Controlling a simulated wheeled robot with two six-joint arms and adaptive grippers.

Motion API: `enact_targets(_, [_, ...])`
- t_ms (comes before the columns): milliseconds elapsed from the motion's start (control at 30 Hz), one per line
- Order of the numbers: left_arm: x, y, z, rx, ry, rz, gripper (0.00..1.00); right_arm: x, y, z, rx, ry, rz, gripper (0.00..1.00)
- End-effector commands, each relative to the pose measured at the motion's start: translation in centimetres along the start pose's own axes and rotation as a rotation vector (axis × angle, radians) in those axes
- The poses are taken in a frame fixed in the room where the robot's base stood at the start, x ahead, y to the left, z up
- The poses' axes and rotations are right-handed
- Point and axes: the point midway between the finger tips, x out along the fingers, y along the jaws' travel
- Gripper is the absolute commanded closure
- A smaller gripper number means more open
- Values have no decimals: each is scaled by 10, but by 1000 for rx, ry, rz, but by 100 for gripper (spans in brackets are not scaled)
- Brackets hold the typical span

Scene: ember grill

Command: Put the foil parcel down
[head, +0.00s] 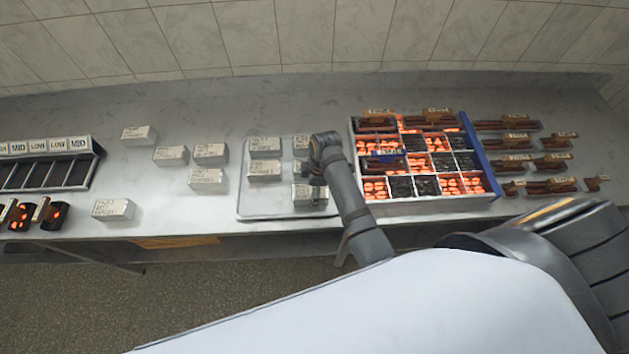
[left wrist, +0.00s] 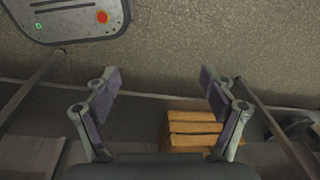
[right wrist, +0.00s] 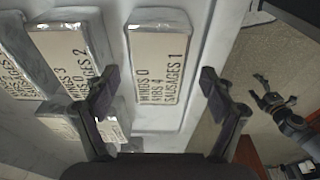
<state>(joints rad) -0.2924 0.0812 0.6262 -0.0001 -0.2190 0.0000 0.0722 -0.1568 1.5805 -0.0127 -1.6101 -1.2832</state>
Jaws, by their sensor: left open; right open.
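A foil parcel (right wrist: 158,70) with a white label reading "RIBS 4" and "SAUSAGES 1" lies label up between the spread fingers of my right gripper (right wrist: 160,85). In the head view this parcel (head: 310,196) sits at the front right of a pale tray (head: 245,211). My right gripper (head: 317,178) is just over it, open; its arm partly hides that corner. Other foil parcels (head: 264,171) lie on the tray beside it. My left gripper (left wrist: 160,82) is open and empty, over the floor and away from the parcels.
A grill box (head: 432,205) with glowing and dark compartments stands close right of the tray. Loose foil parcels (head: 113,209) lie on the counter (head: 210,105) to the left, near a labelled rack (head: 45,172). Labelled brown food pieces (head: 508,125) lie at the right.

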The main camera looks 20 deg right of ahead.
Motion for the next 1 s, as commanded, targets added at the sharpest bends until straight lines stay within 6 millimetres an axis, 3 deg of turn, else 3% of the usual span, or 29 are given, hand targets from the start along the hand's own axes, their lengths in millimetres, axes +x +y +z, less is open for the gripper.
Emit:
enact_targets(200, [16, 1, 2, 0, 0, 0, 17, -51, 1, 0, 0, 2, 5, 17])
enact_targets(400, [22, 2, 14, 1, -17, 0, 17, -84, 0, 0, 0, 0, 2, 17])
enact_targets(1000, [22, 3, 14, 0, -17, 2, 17, -92, 0, 0, 0, 0, 0, 17])
